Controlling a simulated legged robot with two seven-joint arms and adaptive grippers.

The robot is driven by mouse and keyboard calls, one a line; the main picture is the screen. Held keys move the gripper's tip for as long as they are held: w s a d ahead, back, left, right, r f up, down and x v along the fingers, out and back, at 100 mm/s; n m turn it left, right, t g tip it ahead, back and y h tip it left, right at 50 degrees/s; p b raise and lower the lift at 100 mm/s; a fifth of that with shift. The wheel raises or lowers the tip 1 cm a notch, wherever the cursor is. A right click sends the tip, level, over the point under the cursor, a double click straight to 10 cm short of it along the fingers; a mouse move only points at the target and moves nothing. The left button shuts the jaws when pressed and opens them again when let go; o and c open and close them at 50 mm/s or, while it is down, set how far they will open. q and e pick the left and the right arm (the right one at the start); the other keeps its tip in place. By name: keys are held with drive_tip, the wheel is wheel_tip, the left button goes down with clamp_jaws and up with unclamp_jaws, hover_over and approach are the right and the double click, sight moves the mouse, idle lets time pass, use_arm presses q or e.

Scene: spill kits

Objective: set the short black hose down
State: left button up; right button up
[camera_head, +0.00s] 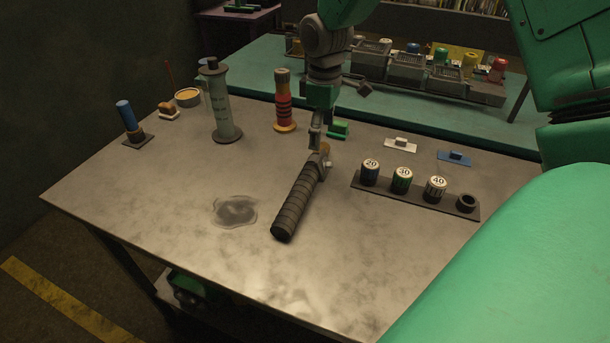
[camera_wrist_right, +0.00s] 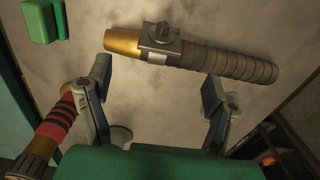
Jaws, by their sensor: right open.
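The short black hose (camera_head: 294,207) is ribbed and appears to lie on the grey table (camera_head: 150,190), right of a wet spill. In the right wrist view the hose (camera_wrist_right: 228,62) has a brass end and a grey valve fitting. My right gripper (camera_head: 318,140) is above the fitting end of the hose. In the wrist view its two fingers (camera_wrist_right: 156,88) are spread wide apart, with the hose's fitting end beyond the gap and no finger visibly clamped on it. My left gripper is not in view.
The spill (camera_head: 235,210) is left of the hose. A dark rack (camera_head: 415,195) with numbered canisters stands to the right. A red-banded cylinder (camera_head: 284,105) and a tall grey-green cylinder (camera_head: 222,110) stand behind. The table's front left is clear.

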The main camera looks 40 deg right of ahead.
sight(320, 155)
drive_tip(key=shift+d+f, duration=0.15)
drive_tip(key=shift+f, duration=0.7)
drive_tip(key=f, duration=0.4)
drive_tip(key=shift+w+a+f+b, duration=0.15)
drive_tip(key=shift+a+f+b, duration=0.15)
drive_tip(key=shift+a, duration=0.05)
drive_tip(key=shift+f, duration=0.15)
drive_tip(key=shift+d, duration=0.3)
drive_tip(key=c, duration=1.7)
drive_tip(key=shift+a, duration=0.15)
drive_tip(key=shift+c, duration=0.2)
